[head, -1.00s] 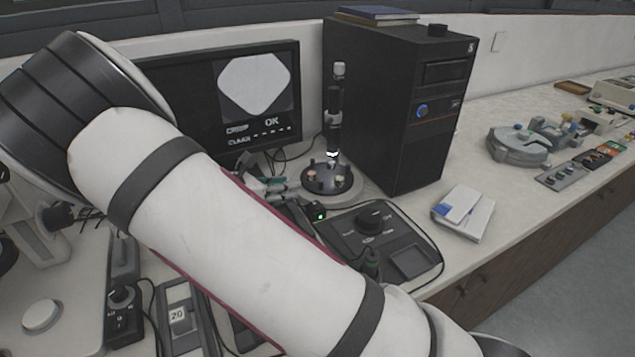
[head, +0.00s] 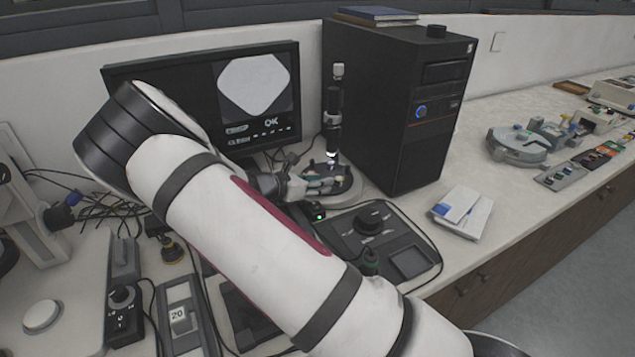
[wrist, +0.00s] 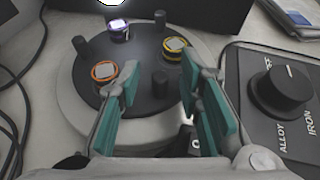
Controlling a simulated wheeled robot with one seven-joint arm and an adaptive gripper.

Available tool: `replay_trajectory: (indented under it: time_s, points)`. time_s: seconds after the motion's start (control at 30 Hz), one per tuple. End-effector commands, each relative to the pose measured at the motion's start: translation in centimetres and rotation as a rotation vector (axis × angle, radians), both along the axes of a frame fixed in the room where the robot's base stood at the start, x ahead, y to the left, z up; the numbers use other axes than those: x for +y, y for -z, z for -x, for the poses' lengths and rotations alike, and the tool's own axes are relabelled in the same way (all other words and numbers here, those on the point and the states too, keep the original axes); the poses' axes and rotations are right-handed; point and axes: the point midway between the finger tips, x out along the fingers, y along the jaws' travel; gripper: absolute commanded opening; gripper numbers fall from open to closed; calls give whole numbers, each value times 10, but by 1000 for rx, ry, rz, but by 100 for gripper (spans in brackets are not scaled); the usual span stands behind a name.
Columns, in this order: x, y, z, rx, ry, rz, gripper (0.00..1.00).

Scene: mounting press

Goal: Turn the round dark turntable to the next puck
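The round dark turntable (wrist: 138,55) sits on a pale round base (wrist: 70,85) and carries upright black pegs. Three pucks show in the wrist view: one orange-ringed (wrist: 103,71), one yellow-ringed (wrist: 174,47) and one purple-ringed (wrist: 118,29). My gripper (wrist: 160,85) is open, its teal finger pads apart over the near side of the turntable. A black peg (wrist: 160,84) stands between the fingertips, with no clear contact. In the head view the turntable (head: 345,185) is partly hidden by my gripper (head: 322,182), under the upright black camera tube (head: 333,125).
A control box with a black knob (wrist: 281,90) stands close to the right of the turntable. A black computer tower (head: 395,110) rises behind it. The monitor (head: 215,95) stands behind my arm and reads OK. Cables (wrist: 15,110) lie at the left.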

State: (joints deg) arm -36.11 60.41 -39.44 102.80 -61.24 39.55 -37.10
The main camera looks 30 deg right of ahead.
Motion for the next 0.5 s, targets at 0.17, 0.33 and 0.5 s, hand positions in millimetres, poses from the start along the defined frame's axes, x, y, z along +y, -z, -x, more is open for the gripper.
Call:
replay_trajectory:
  time_s: [0.17,0.33,0.5]
  points:
    - [0,0,0,0,0,0,19]
    - [0,0,0,0,0,0,0]
    - [0,0,0,0,0,0,0]
